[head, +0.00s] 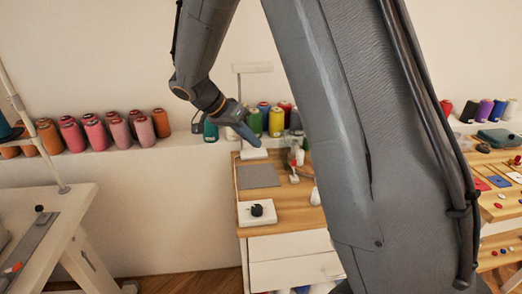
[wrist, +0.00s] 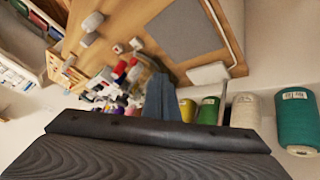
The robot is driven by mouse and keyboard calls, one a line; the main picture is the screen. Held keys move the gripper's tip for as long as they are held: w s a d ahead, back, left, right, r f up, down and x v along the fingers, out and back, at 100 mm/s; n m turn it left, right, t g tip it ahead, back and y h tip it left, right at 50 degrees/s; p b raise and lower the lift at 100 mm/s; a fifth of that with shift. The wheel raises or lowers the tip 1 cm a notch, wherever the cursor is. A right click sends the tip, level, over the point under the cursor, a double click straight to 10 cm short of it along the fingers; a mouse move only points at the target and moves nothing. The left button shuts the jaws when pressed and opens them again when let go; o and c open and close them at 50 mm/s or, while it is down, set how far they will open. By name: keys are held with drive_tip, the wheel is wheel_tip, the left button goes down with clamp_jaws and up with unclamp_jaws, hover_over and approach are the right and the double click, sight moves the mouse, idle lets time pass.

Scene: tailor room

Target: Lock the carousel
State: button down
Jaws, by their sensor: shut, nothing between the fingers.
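A cluster of small red, white and purple pieces (wrist: 122,85), which may be the carousel, stands at the table's edge in the wrist view. In the head view my arm hides most of that spot, so I cannot tell its lock or state. My gripper (head: 252,140) is shut and empty, above the back of the wooden table beside the white stand's base. In the wrist view my gripper's fingers (wrist: 161,90) are together, and the cluster is just left of them.
Several thread cones (head: 276,121) line the wall ledge behind. A white table (head: 85,197) stands at the left.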

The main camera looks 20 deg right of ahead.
drive_tip(key=shift+a+r, duration=0.1)
drive_tip(key=shift+r, duration=0.2)
drive_tip(key=s+f+n+y, duration=0.1)
drive_tip(key=s+n, duration=0.1)
drive_tip(key=s, duration=0.2)
drive_tip(key=s+a+f+n+y, duration=0.1)
drive_tip(key=s+n, duration=0.1)
drive_tip(key=s, duration=0.2)
drive_tip(key=s+f+n+g+y, duration=0.1)
drive_tip(key=s+n+y, duration=0.1)
drive_tip(key=s, duration=0.2)
drive_tip(key=shift+s+a+f, duration=0.2)
drive_tip(key=shift+s+f, duration=0.05)
drive_tip(key=shift+s, duration=0.1)
drive_tip(key=s+a+f+n+y, duration=0.1)
drive_tip(key=s+n, duration=0.2)
drive_tip(key=s, duration=0.2)
drive_tip(key=s+a+f+n+t+y, duration=0.1)
drive_tip(key=s+a+n+y, duration=0.1)
drive_tip(key=s, duration=0.4)
drive_tip(key=shift+s+f+n+y, duration=0.2)
drive_tip(key=shift+f+n+y, duration=0.1)
drive_tip(key=shift+n, duration=0.2)
